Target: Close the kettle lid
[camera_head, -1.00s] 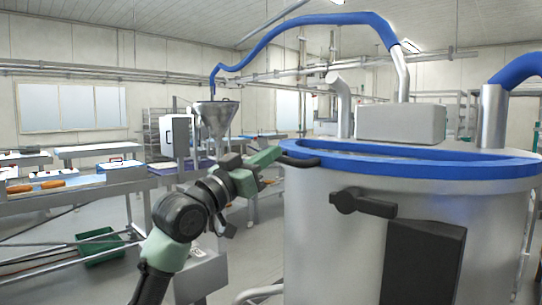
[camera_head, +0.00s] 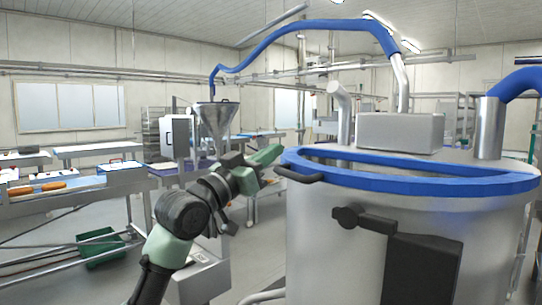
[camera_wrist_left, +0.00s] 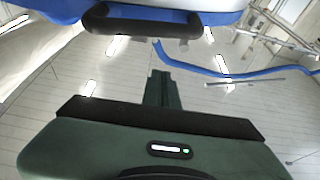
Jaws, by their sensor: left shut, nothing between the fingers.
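The kettle (camera_head: 325,235) is a large steel vessel at the right of the head view. Its blue-rimmed lid (camera_head: 420,187) shows as a ring at the top; I cannot tell its exact angle. A black handle (camera_head: 298,173) sticks out from the left of the blue rim. It also shows in the left wrist view (camera_wrist_left: 140,20), at the top. My left gripper (camera_head: 271,155) is shut and empty, just left of and above the handle in the picture. In the wrist view its fingers (camera_wrist_left: 163,88) are together and apart from the handle. My right gripper is out of view.
A black latch (camera_head: 362,218) sticks out from the kettle's front. A grey box (camera_head: 400,132) and steel pipes stand behind the rim. A funnel machine (camera_head: 214,125) stands behind my left arm. Tables with trays stand at the left, and a blue hose (camera_head: 300,22) runs overhead.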

